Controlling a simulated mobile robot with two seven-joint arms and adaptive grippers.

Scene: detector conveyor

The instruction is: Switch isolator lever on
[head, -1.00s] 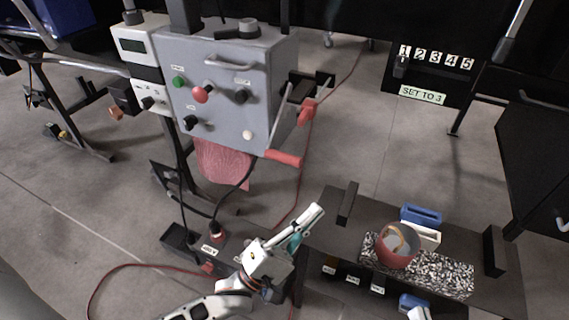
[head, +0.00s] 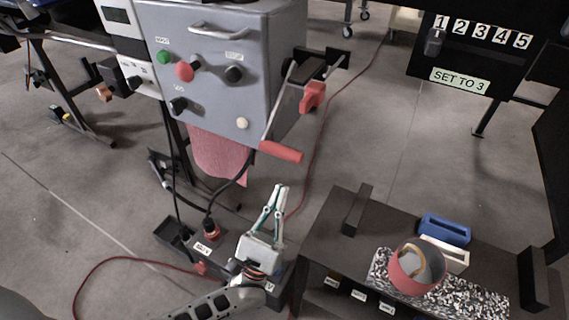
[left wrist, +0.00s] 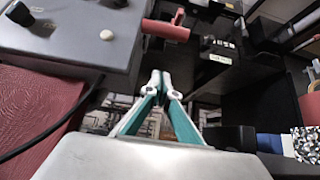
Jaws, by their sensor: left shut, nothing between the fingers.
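The isolator lever is a grey metal arm with a red grip (head: 281,152), on the right side of the grey control box (head: 212,60). Its grip hangs low, at the box's lower right corner. In the left wrist view the red grip (left wrist: 166,29) shows ahead, just above the fingertips. My left gripper (head: 281,188) is shut and empty, pointing up, a little below the red grip and apart from it. It also shows in the left wrist view (left wrist: 160,78). My right gripper is not in view.
A second red handle (head: 313,96) sits on the box's side bracket. A red cloth (head: 220,155) hangs under the box. A "SET TO 3" panel (head: 459,81) stands behind.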

